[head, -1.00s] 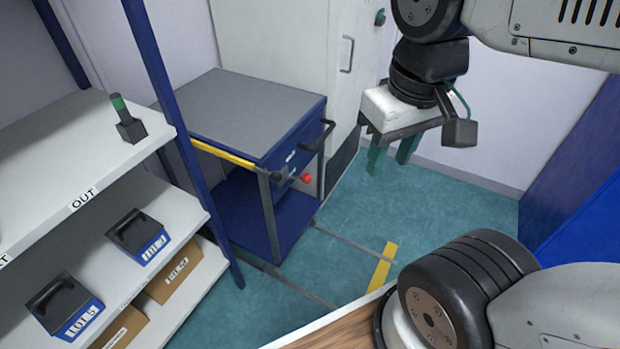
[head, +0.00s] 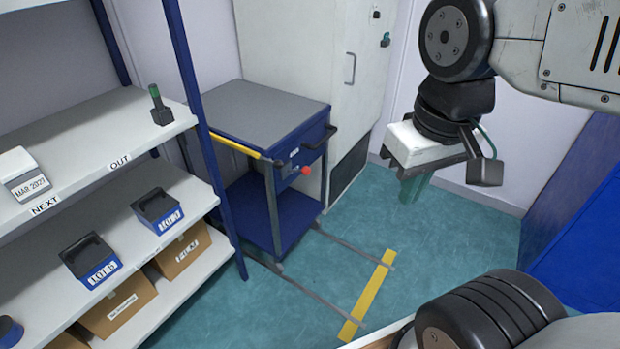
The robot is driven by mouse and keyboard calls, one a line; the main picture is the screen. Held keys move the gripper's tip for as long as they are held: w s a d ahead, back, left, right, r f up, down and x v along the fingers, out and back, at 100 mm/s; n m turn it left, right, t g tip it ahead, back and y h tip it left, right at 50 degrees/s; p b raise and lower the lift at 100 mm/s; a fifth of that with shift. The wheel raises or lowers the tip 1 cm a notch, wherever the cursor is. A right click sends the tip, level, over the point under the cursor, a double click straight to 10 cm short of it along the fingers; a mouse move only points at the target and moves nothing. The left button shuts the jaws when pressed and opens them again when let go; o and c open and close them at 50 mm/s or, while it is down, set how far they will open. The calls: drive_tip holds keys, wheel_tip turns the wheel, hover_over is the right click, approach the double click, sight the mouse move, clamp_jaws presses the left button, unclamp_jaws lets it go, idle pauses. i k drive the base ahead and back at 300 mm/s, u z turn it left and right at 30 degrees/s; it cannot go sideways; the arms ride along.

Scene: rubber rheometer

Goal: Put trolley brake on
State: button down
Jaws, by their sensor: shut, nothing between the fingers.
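The trolley (head: 262,115) has a grey top, a blue drawer section and a blue lower shelf. It stands left of centre in the head view, against the white cabinet. The fingers are together and empty.
A shelf rack (head: 140,150) with labelled bins and boxes stands at the left, close to the trolley. A white cabinet (head: 300,50) is behind the trolley. Grey floor rails and a yellow floor strip (head: 366,298) lie in front. A blue panel (head: 575,230) is at the right. Teal floor between is clear.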

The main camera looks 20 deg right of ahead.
sight(305, 169)
drive_tip(key=z, duration=0.3)
drive_tip(key=i, duration=0.95)
drive_tip(key=u, duration=0.25)
